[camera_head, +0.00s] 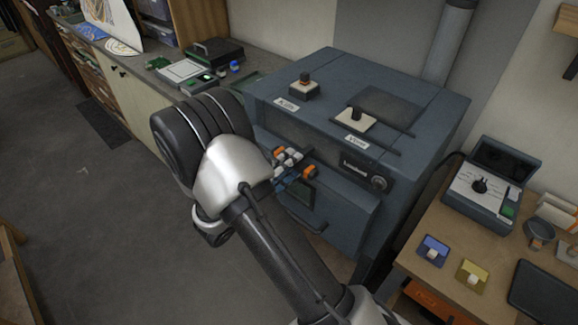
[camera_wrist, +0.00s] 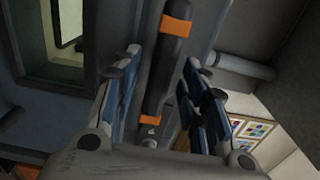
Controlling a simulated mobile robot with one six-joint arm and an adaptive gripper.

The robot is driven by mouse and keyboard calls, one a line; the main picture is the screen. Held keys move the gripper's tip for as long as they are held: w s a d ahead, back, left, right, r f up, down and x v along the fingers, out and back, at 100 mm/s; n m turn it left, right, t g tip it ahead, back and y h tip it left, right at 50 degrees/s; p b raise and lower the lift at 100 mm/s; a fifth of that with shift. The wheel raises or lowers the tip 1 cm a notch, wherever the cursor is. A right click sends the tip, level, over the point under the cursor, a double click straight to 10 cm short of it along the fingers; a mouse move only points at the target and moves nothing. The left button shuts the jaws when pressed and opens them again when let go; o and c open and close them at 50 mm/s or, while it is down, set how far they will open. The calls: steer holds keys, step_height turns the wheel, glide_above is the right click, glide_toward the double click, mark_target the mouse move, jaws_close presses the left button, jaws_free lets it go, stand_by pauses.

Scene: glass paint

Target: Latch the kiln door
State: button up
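The kiln (camera_head: 425,112) is a large blue-grey box, with its door (camera_head: 345,218) low on the front. The door has a small dark window (camera_head: 298,197), and a window also shows at the left in the wrist view (camera_wrist: 65,35). The latch handle (camera_head: 310,172) is a dark bar with orange bands, partly hidden by my gripper in the head view. In the wrist view the handle (camera_wrist: 168,50) runs between the fingers of my gripper (camera_wrist: 163,65). The fingers stand apart, with a visible gap on the handle's right side. I cannot tell whether the door is fully closed.
A panel with a round knob (camera_head: 379,183) sits above the door. Two small control blocks (camera_head: 304,88) (camera_head: 354,119) stand on the kiln top. A wooden table (camera_head: 437,292) with a control box (camera_head: 487,187) is at right. Open floor (camera_head: 90,220) lies at left.

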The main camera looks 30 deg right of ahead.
steer(key=shift+c, duration=0.5)
jaws_close()
